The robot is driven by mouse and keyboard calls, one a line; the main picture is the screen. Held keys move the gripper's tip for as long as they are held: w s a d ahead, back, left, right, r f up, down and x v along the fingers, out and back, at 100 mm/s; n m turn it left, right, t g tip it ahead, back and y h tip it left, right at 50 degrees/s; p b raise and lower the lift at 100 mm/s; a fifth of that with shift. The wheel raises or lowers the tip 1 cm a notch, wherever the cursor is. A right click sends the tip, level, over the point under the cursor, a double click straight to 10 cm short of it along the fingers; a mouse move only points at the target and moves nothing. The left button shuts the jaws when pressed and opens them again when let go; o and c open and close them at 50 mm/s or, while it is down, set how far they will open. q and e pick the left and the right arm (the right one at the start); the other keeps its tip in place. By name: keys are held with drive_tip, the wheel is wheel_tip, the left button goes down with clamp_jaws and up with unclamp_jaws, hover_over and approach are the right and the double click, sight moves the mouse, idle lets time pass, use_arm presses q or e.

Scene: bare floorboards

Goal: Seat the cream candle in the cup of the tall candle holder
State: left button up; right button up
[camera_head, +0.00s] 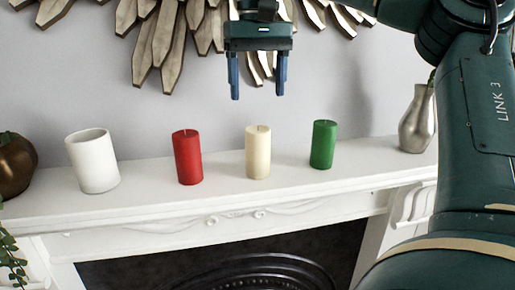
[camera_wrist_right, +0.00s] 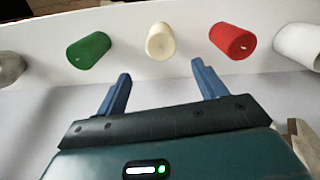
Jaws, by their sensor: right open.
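The cream candle (camera_head: 258,152) stands upright on the white mantel shelf, between a red candle (camera_head: 187,157) and a green candle (camera_head: 323,145). My right gripper (camera_head: 257,95) is open and empty, pointing down, above the cream candle in the picture and apart from it. In the right wrist view the cream candle (camera_wrist_right: 160,41) shows beyond and between the two blue fingers (camera_wrist_right: 161,72). I see nothing that is clearly a tall candle holder. A white cylinder (camera_head: 93,163) with a raised rim stands left of the red candle. My left gripper is not in view.
A silver vase (camera_head: 416,122) stands at the shelf's right and a dark brown round vase (camera_head: 16,168) at its left. Gold wall decoration (camera_head: 165,45) hangs behind my right gripper. The shelf (camera_head: 225,190) is bare between the candles, with a fireplace below its front edge.

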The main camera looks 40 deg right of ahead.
sight(258, 128)
wheel_tip(258, 128, down, 6)
drive_tip(key=shift+s+r, duration=0.1)
drive_tip(key=shift+s+a+f, duration=0.15)
drive_tip(key=shift+a+f, duration=0.05)
drive_tip(key=shift+f, duration=1.25)
drive_tip(key=shift+s+a+f, duration=0.1)
drive_tip(key=shift+a+f, duration=0.05)
drive_tip(key=shift+f, duration=1.25)
drive_tip(key=shift+c, duration=0.5)
drive_tip(key=c, duration=1)
